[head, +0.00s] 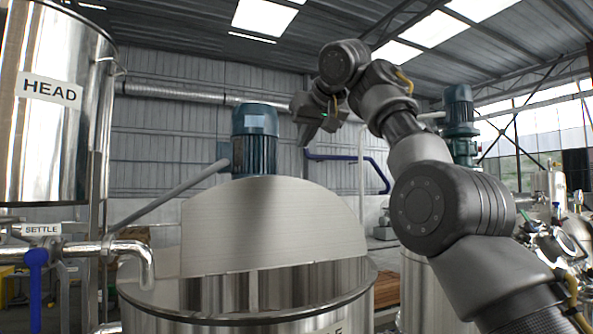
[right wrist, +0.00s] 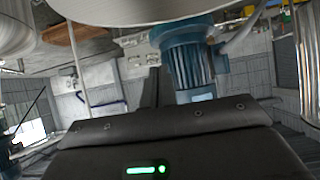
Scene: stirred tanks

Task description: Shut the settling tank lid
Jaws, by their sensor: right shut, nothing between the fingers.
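The settling tank (head: 250,318) is a shiny steel drum at the bottom centre of the head view, its label partly cut off. Its lid (head: 275,220) is a half-round steel plate standing raised, with the front half of the tank open below it. My right gripper (head: 309,138) is up above and behind the lid's top edge, right of the blue motor, shut and empty, apart from the lid. In the right wrist view a pale curved surface, likely the lid, crosses the top, with the blue motor (right wrist: 190,60) below it. My left gripper is not in view.
The blue motor (head: 255,140) stands behind the lid. A steel HEAD tank (head: 50,130) rises at the left. A pipe with a blue-handled valve (head: 36,262) and a SETTLE tag (head: 42,229) runs to the tank's left rim. A blue pipe (head: 345,158) is behind my arm.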

